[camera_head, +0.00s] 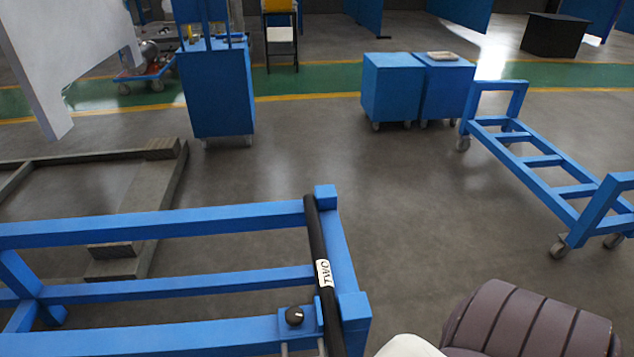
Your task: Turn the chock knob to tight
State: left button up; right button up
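A small round black knob (295,316), likely the chock knob, sits on a blue plate at the right end of a blue frame (150,228). A black bar (316,230) with a white lettered label (323,273) runs along that end, just right of the knob. Any marking for tight or loose is too small to make out. Neither of my grippers is in view, and nothing touches the knob.
A ribbed purple-grey shape with a white part fills the bottom right; it may be part of my arm. A blue wheeled cart (545,165) stands at right. Blue cabinets (392,88) stand farther back. Grey floor (420,200) between them is clear.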

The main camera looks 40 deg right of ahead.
aim_at(295, 315)
jog(key=z, duration=1.2)
